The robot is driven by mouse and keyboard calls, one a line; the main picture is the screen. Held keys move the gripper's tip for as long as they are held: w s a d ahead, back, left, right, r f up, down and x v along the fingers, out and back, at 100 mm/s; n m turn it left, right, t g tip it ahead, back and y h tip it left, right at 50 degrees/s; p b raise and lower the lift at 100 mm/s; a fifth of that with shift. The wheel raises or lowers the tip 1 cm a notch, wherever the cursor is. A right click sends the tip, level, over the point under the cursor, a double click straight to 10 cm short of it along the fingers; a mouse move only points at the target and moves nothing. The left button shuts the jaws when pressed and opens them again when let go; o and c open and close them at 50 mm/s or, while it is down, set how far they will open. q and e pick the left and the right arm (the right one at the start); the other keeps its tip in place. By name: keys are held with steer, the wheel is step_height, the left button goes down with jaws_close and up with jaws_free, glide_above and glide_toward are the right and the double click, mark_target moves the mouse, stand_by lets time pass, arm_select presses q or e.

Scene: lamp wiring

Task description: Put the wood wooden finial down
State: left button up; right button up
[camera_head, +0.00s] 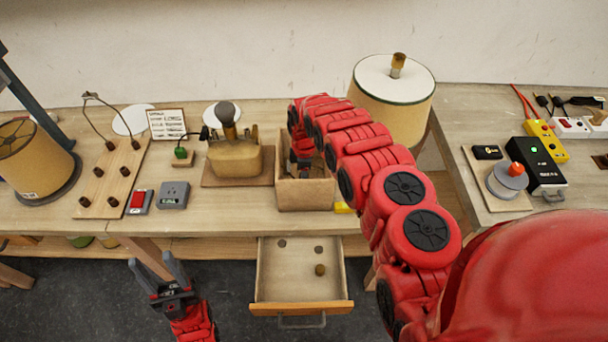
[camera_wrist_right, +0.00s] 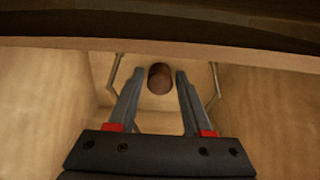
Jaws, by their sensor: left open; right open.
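My right arm reaches over the bench to an open wooden box (camera_head: 305,197). My right gripper (camera_wrist_right: 159,75) is inside it, largely hidden by the arm in the head view. In the right wrist view its fingers are open, with a dark brown round-ended wooden piece (camera_wrist_right: 160,78), apparently the finial, between the tips. Gaps show on both sides of the piece, and it seems to rest in the box. My left gripper (camera_head: 160,272) is open and empty in front of the bench, low at the left.
An open drawer (camera_head: 300,307) below the box holds a small brownish knob (camera_head: 320,270) and two dark discs. A lampshade (camera_head: 390,110) stands behind my right arm. A planter-like container (camera_head: 234,160) stands left of the box. A peg board (camera_head: 112,180) lies farther left.

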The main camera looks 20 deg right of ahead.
steer(key=shift+w+r+b, duration=0.1)
steer(key=shift+r+b, duration=0.3)
steer(key=shift+r, duration=0.25)
step_height(320, 180, up, 5)
steer(key=shift+r+b, duration=0.1)
steer(key=shift+b, duration=0.95)
step_height(320, 180, up, 6)
steer(key=p, duration=0.3)
steer(key=shift+f, duration=0.2)
